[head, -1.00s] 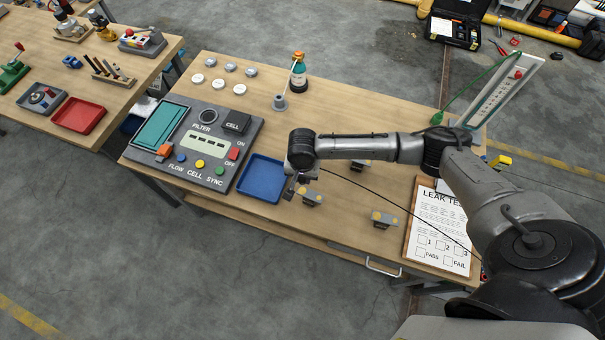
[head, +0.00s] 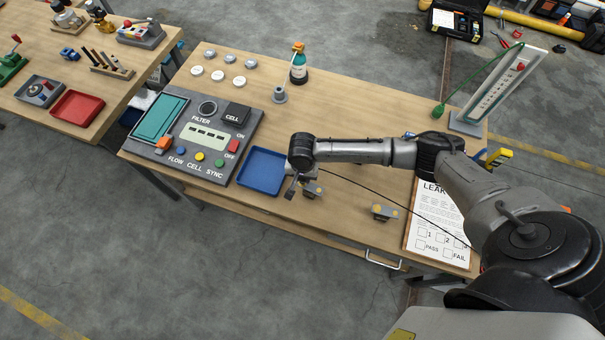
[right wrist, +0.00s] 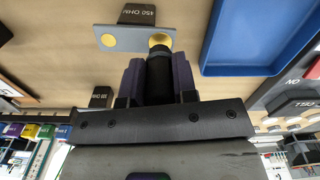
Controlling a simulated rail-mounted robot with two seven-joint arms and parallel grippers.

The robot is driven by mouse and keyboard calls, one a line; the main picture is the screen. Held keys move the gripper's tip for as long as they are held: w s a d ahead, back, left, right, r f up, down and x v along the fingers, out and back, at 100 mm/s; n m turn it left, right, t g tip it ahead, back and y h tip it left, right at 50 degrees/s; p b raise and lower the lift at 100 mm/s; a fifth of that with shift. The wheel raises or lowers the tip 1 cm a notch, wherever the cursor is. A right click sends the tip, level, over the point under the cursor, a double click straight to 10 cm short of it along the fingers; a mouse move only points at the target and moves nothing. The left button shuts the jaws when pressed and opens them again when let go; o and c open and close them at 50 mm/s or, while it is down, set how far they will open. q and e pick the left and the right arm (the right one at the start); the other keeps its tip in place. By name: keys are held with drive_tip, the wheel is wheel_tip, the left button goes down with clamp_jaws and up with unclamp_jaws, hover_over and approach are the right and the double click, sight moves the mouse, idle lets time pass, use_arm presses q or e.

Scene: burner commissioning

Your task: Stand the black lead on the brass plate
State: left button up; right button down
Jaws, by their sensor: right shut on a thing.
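My right gripper (right wrist: 158,85) is shut on the black lead (right wrist: 158,72), a dark cylinder between two purple fingers in the right wrist view. The lead's tip overlaps the lower edge of a round brass plate (right wrist: 160,39) on a grey block (right wrist: 134,39); I cannot tell whether they touch. A second brass disc (right wrist: 108,40) is on the same block. In the head view the right gripper (head: 291,190) is at the left side of the near grey block (head: 311,189). The lead's tip is not clear there. My left gripper is not in view.
A blue tray (head: 262,168) lies just left of the gripper. A thin black cable (head: 375,201) crosses the bench. Another brass-topped block (head: 382,212) and a clipboard (head: 435,238) are to the right. The control panel (head: 195,140) is farther left.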

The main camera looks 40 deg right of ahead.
drive_tip(key=shift+f, duration=0.2)
idle(0.5)
drive_tip(key=shift+f, duration=0.6)
drive_tip(key=c, duration=0.8)
unclamp_jaws()
wheel_tip(320, 180, up, 12)
drive_tip(key=shift+r+p, duration=0.1)
drive_tip(key=shift+p, duration=0.35)
drive_tip(key=shift+r, duration=0.75)
drive_tip(key=shift+n, duration=0.3)
